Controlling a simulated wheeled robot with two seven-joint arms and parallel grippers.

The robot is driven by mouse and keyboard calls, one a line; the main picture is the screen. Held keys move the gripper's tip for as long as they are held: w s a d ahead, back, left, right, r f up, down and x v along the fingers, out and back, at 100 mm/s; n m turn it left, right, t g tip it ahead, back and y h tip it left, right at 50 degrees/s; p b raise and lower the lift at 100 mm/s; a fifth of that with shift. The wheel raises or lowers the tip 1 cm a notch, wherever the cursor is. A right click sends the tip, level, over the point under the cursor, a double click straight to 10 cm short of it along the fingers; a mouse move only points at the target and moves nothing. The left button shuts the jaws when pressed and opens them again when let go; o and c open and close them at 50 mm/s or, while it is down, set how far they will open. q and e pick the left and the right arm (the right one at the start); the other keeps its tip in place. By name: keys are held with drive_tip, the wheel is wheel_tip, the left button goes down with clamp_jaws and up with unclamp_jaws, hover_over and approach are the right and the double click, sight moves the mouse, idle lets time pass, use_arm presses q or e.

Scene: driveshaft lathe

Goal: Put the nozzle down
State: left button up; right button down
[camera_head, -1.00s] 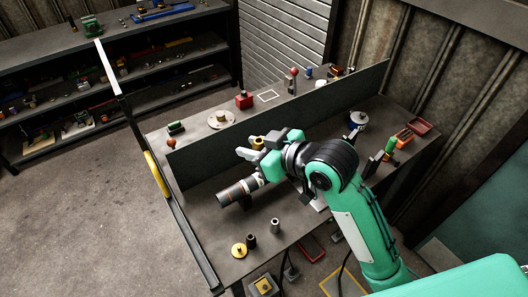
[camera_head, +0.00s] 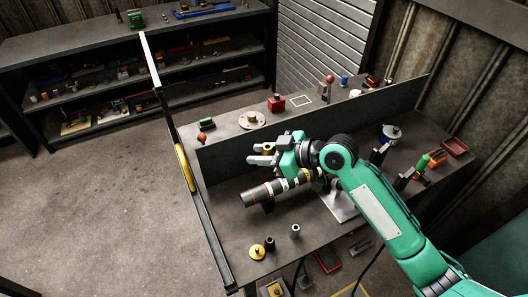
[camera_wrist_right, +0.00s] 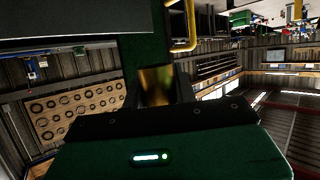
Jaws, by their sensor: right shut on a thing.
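My right gripper (camera_head: 266,154) is shut on the nozzle, a small brass-coloured piece (camera_head: 268,149). In the right wrist view the brass piece (camera_wrist_right: 155,86) sits between the two dark fingers. In the head view the gripper is over the bench (camera_head: 222,226), just in front of the upright dark panel (camera_head: 225,157). I cannot tell its exact height or whether the nozzle touches anything. A dark cylinder with an orange band (camera_head: 268,191) lies in front of the gripper. My left gripper is not in view.
A yellow disc piece (camera_head: 257,251) and two small cylinders stand near the bench's front. Red trays (camera_head: 454,146) are at the right. The front left of the bench is mostly clear.

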drive_tip(key=shift+s+d+n+g+y, duration=0.25)
drive_tip(key=shift+d+n+g, duration=0.3)
drive_tip(key=shift+n+g, duration=0.25)
drive_tip(key=shift+s+d+n+g+y, duration=0.1)
drive_tip(key=shift+d+n+g+y, duration=0.1)
drive_tip(key=shift+d+n+g, duration=0.5)
drive_tip(key=shift+s+d+n+g+y, duration=0.25)
drive_tip(key=shift+d+n+g, duration=0.15)
drive_tip(key=shift+n+g, duration=0.4)
